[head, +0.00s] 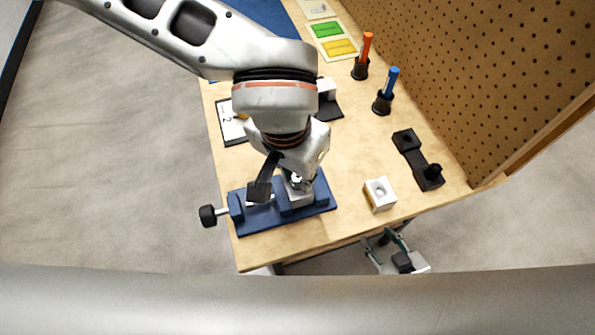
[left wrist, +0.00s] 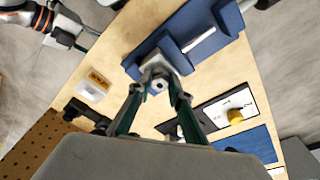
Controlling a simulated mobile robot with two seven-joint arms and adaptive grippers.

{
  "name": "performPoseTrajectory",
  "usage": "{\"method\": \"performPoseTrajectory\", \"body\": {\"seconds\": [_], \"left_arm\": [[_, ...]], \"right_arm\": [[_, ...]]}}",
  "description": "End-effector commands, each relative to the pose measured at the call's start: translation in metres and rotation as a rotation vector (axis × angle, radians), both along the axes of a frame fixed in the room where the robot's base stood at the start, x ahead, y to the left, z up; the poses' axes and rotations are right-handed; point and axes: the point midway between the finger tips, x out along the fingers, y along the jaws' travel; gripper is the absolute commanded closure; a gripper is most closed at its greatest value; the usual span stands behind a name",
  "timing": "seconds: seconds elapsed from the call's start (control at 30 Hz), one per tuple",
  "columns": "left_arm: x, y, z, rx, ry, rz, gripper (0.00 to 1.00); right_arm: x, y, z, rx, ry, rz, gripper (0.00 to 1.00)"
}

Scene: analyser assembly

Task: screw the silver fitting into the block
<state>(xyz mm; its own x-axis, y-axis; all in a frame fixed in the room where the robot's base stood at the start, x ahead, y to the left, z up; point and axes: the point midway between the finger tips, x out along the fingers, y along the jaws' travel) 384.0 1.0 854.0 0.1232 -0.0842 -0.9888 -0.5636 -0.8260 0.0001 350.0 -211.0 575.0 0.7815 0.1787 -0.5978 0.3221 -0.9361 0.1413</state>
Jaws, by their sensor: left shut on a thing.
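The grey block (head: 300,199) is clamped in the blue vise (head: 248,222) at the table's front left; the block also shows in the left wrist view (left wrist: 158,62). My left gripper (head: 297,180) points down over the block. In the left wrist view its fingertips (left wrist: 159,88) are closed around the small silver fitting (left wrist: 158,86), whose round end with a dark hole shows. The fitting is at the block; how deep it sits in it is hidden. My right gripper (head: 392,248) is empty and open, beyond the table's front edge.
A white cube with a hole (head: 380,195) stands right of the vise. A black fixture (head: 418,161) lies near the pegboard (head: 470,80). Orange (head: 366,48) and blue (head: 387,85) pens stand in holders behind. Bare tabletop lies between vise and cube.

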Motion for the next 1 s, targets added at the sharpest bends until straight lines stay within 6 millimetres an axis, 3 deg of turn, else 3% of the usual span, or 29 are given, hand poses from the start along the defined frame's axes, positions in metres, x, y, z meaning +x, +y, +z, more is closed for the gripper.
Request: {"method": "performPoseTrajectory", "body": {"seconds": [0.47, 0.73, 1.0], "left_arm": [[-0.0004, 0.0005, -0.0003, 0.001, 0.001, -0.107, 1.0], [0.0002, 0.0011, -0.0004, 0.001, 0.001, -0.37, 1.0], [0.0, 0.001, -0.0006, 0.001, 0.001, -0.431, 1.0]], "right_arm": [[0.0022, 0.0, 0.0001, 0.0, -0.003, 0.0, 0.6], [0.0019, -0.0001, -0.0004, -0.001, -0.002, 0.0, 0.6], [0.0018, -0.0001, -0.0004, -0.001, -0.001, 0.0, 0.6]]}}
